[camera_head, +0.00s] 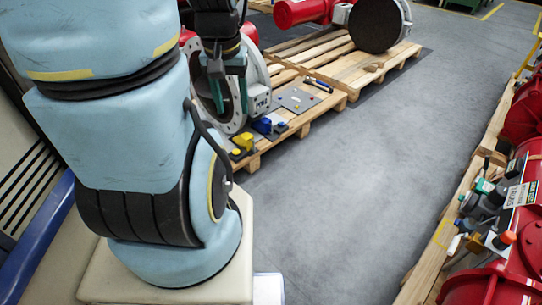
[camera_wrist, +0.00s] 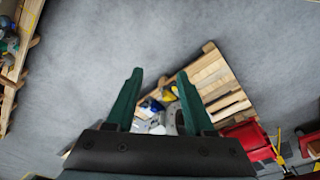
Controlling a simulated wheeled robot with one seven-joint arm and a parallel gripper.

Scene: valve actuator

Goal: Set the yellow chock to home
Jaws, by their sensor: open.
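The yellow chock (camera_head: 243,141) is small and sits near the front corner of the wooden pallet by the red valve, left of a blue block (camera_head: 263,125). In the wrist view the yellow chock (camera_wrist: 169,93) shows between my fingers, beside the blue block (camera_wrist: 151,105). My gripper (camera_head: 230,105) hangs above the pallet in front of the round flange, apart from the chock. It is open and empty; its two green fingers are spread in the wrist view (camera_wrist: 160,76). I cannot tell which spot is home.
A grey plate (camera_head: 298,100) with small coloured marks and a blue-handled tool (camera_head: 318,85) lie on the pallet (camera_head: 338,98). A white flange ring (camera_head: 257,95) stands close to my gripper. Another pallet (camera_head: 432,262) with red equipment is at the right. The grey floor between is clear.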

